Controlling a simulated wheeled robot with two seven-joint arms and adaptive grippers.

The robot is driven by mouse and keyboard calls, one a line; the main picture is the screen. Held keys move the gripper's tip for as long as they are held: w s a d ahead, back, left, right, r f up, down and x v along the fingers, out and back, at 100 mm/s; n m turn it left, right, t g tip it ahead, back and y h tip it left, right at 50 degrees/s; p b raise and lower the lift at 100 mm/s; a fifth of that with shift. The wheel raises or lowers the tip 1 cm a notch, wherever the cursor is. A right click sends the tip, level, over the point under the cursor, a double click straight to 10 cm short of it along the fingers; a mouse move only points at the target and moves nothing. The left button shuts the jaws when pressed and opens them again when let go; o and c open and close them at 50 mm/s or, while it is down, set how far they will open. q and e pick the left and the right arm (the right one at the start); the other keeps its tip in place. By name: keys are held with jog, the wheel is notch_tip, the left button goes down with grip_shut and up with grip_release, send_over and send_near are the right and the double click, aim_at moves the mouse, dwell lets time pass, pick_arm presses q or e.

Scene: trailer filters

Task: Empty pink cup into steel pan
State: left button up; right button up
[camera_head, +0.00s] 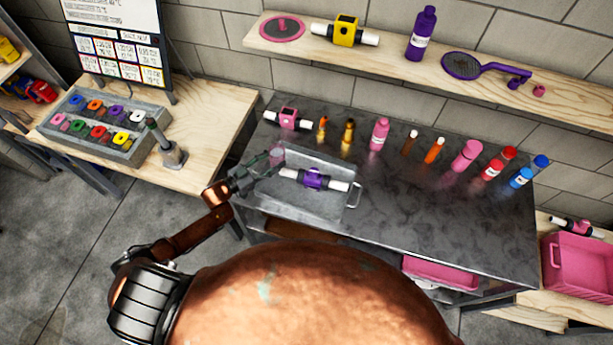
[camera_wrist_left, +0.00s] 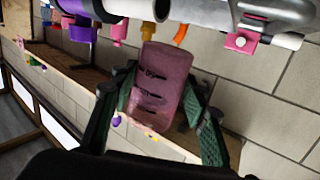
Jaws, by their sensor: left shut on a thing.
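The pink cup (camera_wrist_left: 163,88) is translucent with dark markings and sits between the green fingers of my left gripper (camera_wrist_left: 160,115), which is shut on it. In the head view the left gripper (camera_head: 262,165) is at the left end of the steel pan, and the cup (camera_head: 277,155) shows small and partly hidden there. The steel pan (camera_head: 335,212) is a shallow rectangular tray on the dark table. A purple and white filter housing (camera_head: 314,179) lies at the pan. I cannot tell what is inside the cup. My right gripper is not in view.
A pink and white housing (camera_head: 288,119) and several bottles, including a pink one (camera_head: 379,133), stand along the back of the dark table (camera_head: 420,215). A shelf (camera_head: 390,65) hangs above. A pink bin (camera_head: 580,265) is at right. The table's right front is clear.

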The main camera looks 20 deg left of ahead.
pick_arm(q)
jog(key=shift+d+r+p, duration=0.1)
jog(key=shift+r+p, duration=0.2)
jog(key=shift+r, duration=0.05)
jog(key=shift+d+r+m+g+p, duration=0.15)
jog(key=shift+m+g+p, duration=0.15)
jog(key=shift+m+p, duration=0.35)
jog(key=shift+d+m+y+p, duration=0.25)
jog(key=shift+m+y+p, duration=0.15)
jog(key=shift+p, duration=0.2)
jog(key=shift+s+d+r+m+g+y+p, duration=0.15)
jog(key=shift+d+m+g+y+p, duration=0.3)
jog(key=shift+p, duration=0.6)
jog(key=shift+d+m+y, duration=0.25)
jog(key=shift+m, duration=0.05)
jog(key=shift+d, duration=0.1)
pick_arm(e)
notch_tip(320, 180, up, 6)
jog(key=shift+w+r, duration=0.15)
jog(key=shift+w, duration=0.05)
pick_arm(q)
jog(key=shift+d+m+y+p, duration=0.45)
jog(key=shift+m+p, duration=0.15)
jog(key=shift+p, duration=0.25)
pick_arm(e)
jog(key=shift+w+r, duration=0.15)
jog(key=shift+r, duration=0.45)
